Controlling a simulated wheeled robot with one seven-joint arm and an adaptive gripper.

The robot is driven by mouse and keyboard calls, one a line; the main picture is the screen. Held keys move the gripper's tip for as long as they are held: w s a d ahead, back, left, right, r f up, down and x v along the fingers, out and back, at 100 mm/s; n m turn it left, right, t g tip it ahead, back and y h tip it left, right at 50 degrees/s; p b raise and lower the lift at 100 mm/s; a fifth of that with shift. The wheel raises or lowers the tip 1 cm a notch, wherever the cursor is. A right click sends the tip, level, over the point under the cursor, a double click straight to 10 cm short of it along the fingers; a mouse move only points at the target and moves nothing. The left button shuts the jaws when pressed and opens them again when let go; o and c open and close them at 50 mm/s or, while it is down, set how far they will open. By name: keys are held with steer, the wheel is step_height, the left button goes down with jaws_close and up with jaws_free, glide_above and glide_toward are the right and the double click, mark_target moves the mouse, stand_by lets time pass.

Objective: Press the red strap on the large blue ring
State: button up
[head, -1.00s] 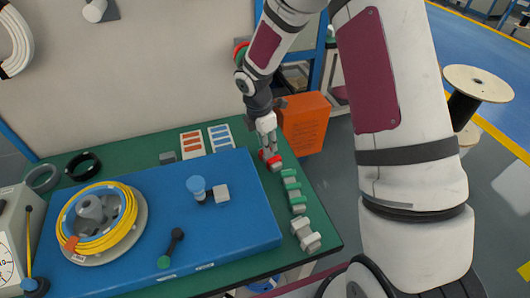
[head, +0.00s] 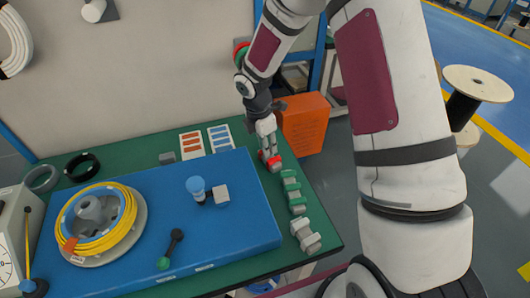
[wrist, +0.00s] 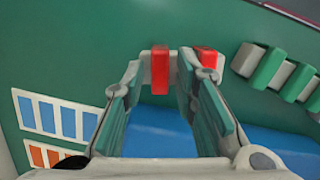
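Red straps on small grey blocks lie at the back right of the green table. One red strap (wrist: 160,68) shows between my fingertips in the wrist view, and another red strap (wrist: 208,58) is partly covered by the right finger. In the head view, red (head: 274,161) shows at my fingertips. My gripper (head: 269,152) points down at the straps with its fingers apart; the wrist view shows the gap (wrist: 172,75). Contact cannot be told.
A row of green and grey blocks (head: 291,188) runs along the table's right edge. The blue board (head: 230,230) carries a blue-topped peg (head: 196,186) and a black-and-green handle (head: 172,246). Orange (head: 191,145) and blue label cards (head: 220,138) lie left of my gripper.

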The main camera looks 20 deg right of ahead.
jaws_close()
step_height(320, 180, up, 8)
steer(key=p, duration=0.4)
stand_by(0.5)
steer(key=shift+p, duration=0.3)
